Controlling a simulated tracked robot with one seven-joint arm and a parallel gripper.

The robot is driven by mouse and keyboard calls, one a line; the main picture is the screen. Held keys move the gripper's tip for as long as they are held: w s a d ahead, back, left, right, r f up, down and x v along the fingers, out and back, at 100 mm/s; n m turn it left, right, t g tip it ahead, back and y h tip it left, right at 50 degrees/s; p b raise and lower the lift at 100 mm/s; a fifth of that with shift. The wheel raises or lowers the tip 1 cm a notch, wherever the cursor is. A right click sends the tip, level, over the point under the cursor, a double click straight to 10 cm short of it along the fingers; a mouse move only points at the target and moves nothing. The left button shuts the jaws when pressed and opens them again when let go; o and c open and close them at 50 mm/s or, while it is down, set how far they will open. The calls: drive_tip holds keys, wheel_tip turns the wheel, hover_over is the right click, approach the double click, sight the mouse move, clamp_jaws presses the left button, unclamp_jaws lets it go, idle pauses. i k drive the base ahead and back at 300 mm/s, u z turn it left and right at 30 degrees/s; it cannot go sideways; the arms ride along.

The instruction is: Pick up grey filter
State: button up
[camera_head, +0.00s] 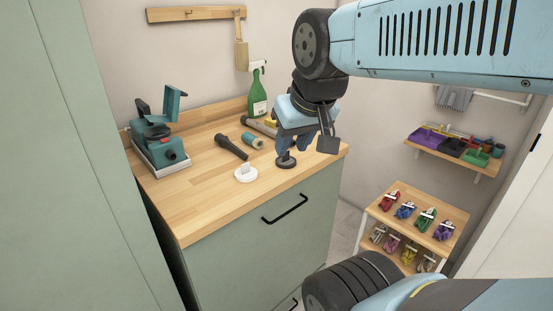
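A dark grey round disc with a raised knob, which looks like the grey filter (286,162), lies on the wooden worktop near its front right edge. My gripper (289,150) points down directly above it, with the blue fingertips close to the knob. I cannot tell whether the fingers touch the knob or how far apart they are. The disc appears to rest on the worktop. A white round disc with an upright tab (246,174) lies to its left, nearer the front edge.
A black nozzle (231,147), a teal cylinder (252,141) and a grey tube (258,127) lie behind the discs. A teal machine (160,142) stands at left and a green spray bottle (257,97) at the back. The front left worktop (195,207) is clear.

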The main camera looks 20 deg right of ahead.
sight(287, 161)
drive_tip(key=u, duration=0.9)
drive_tip(key=k, duration=1.05)
drive_tip(key=z, duration=0.85)
drive_tip(key=i, duration=1)
drive_tip(key=z, duration=0.1)
